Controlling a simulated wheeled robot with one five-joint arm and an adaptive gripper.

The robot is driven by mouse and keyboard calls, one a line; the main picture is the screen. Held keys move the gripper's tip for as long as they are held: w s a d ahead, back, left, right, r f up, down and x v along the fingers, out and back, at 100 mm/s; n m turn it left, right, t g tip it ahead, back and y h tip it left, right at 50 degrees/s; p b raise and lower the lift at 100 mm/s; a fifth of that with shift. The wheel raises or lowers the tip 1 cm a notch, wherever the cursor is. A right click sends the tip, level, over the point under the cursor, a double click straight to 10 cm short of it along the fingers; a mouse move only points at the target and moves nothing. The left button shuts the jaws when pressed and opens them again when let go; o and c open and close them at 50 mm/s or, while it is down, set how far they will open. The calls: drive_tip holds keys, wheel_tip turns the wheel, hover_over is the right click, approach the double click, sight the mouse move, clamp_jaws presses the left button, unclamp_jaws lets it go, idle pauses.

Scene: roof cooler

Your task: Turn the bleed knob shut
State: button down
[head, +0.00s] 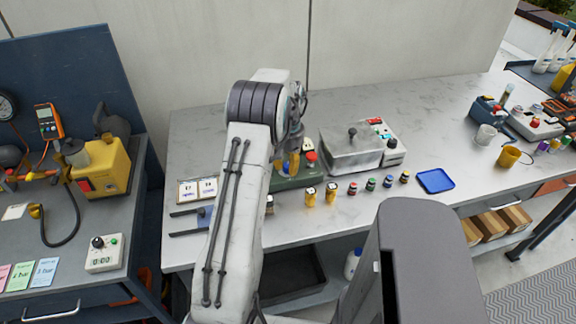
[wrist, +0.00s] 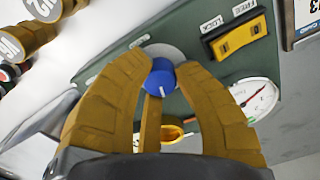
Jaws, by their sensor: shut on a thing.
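A round blue knob (wrist: 161,78) with a white mark line sits in front of a grey disc (wrist: 167,52) on a dark green panel (wrist: 110,62) in the wrist view. I take it to be the bleed knob, though no label on it can be read. My gripper (wrist: 158,72) has its yellow fingers on both sides of the knob and is shut on it. In the head view my gripper (head: 293,163) is mostly hidden behind my arm, over the green box (head: 300,180). The blue knob is hidden there.
On the panel are a yellow-and-black slider (wrist: 238,36) by LOCK and FREE labels and a white gauge (wrist: 258,98). A red knob (head: 311,157) shows on the green box. Yellow cylinders (head: 331,190) stand in front. A grey lidded box (head: 350,150) stands to the right.

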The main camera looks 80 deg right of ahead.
sight(288, 165)
drive_tip(key=shift+a+f+n, duration=0.15)
drive_tip(key=shift+n, duration=1.05)
drive_tip(key=c, duration=0.9)
unclamp_jaws()
wheel_tip(288, 165, up, 12)
idle(0.5)
